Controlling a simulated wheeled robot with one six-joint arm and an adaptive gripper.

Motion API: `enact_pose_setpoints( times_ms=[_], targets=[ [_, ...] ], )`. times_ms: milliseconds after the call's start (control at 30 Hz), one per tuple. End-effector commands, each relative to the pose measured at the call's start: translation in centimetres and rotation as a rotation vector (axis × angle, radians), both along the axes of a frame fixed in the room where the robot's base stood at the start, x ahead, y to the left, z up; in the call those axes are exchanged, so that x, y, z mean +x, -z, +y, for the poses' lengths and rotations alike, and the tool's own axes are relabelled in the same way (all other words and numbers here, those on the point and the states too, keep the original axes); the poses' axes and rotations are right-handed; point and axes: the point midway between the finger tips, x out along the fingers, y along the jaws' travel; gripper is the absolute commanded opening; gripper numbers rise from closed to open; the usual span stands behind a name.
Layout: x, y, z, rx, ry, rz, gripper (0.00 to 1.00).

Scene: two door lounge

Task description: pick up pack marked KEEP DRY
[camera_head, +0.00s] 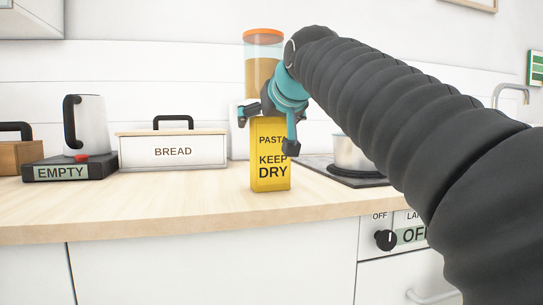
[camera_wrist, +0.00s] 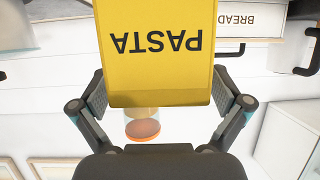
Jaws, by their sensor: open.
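In the wrist view the yellow pack (camera_wrist: 158,70) shows upside down and fills the space between the two open fingers of my gripper (camera_wrist: 160,108). I cannot tell whether either finger touches it.
A glass jar with an orange lid (camera_head: 264,55) stands behind the pack. A white BREAD box (camera_head: 173,152) and a kettle (camera_head: 86,125) on a base marked EMPTY are to the left. A pot (camera_head: 350,154) on a hob is to the right.

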Motion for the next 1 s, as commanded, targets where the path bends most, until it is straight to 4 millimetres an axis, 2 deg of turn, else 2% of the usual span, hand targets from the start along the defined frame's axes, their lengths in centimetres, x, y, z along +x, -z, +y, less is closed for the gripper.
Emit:
enact_pose_setpoints(
  times_ms=[100, 300, 333, 667, 700, 1000],
  targets=[
    [1.02, 0.41, 0.31, 0.000, 0.000, -0.001, 1.00],
    [1.12, 0.42, 0.37, 0.000, 0.000, -0.001, 1.00],
    [1.12, 0.43, 0.37, 0.000, 0.000, -0.001, 0.97],
    [1.12, 0.50, 0.36, 0.000, 0.000, 0.001, 0.15],
    [1.14, 0.52, 0.35, 0.000, 0.000, 0.001, 0.12],
    [1.16, 0.53, 0.35, -0.001, 0.001, 0.001, 0.10]
  ],
)
